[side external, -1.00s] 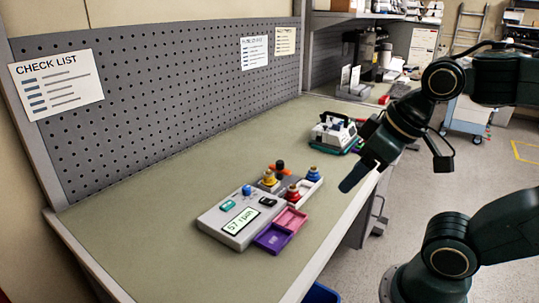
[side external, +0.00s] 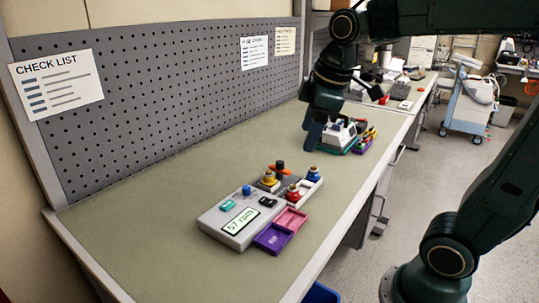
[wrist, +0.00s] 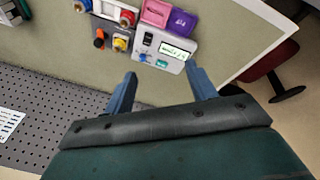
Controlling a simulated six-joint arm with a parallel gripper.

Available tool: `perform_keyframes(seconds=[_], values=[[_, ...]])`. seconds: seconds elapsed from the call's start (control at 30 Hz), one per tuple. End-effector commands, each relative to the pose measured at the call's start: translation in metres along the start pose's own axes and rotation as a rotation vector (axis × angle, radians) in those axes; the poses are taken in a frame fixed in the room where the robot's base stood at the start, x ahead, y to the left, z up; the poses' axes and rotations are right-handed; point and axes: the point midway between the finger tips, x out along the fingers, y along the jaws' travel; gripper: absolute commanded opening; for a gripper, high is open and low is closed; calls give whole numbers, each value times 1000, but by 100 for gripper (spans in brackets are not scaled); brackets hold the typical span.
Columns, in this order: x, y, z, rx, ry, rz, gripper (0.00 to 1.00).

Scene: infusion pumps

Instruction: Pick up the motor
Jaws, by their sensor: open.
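I cannot tell for sure which part is the motor. A grey pump box (side external: 228,230) with a "57 rpm" display lies on the bench and shows in the wrist view (wrist: 157,42). Behind it stand a yellow-topped part (side external: 268,179), an orange-and-black part (side external: 280,170), a red-based part (side external: 293,193) and a blue-based part (side external: 314,173). A white device (side external: 340,133) with coloured parts stands farther back. My gripper (side external: 312,140) is open and empty, pointing down beside the white device; its two blue fingers show apart in the wrist view (wrist: 161,68).
Pink (side external: 291,219) and purple (side external: 272,238) trays adjoin the pump box. A pegboard (side external: 160,95) with paper sheets rises along the bench's left side. The bench (side external: 130,235) is clear in front and left of the pump.

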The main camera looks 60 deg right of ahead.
Motion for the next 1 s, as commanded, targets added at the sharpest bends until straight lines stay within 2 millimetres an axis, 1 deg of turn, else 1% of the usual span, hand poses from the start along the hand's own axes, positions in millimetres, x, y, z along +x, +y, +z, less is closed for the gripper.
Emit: perform_keyframes(seconds=[0.03,0.2,0.37,0.5,0.67,0.8,1.0], values=[[4,10,-6,-39,-15,-8,56],[18,40,-25,-196,-54,-39,56],[35,68,-39,-343,-84,-76,56],[54,93,-50,-472,-105,-113,56],[79,121,-58,-617,-122,-162,56],[104,144,-62,-743,-129,-208,56],[136,171,-63,-898,-128,-268,56]])
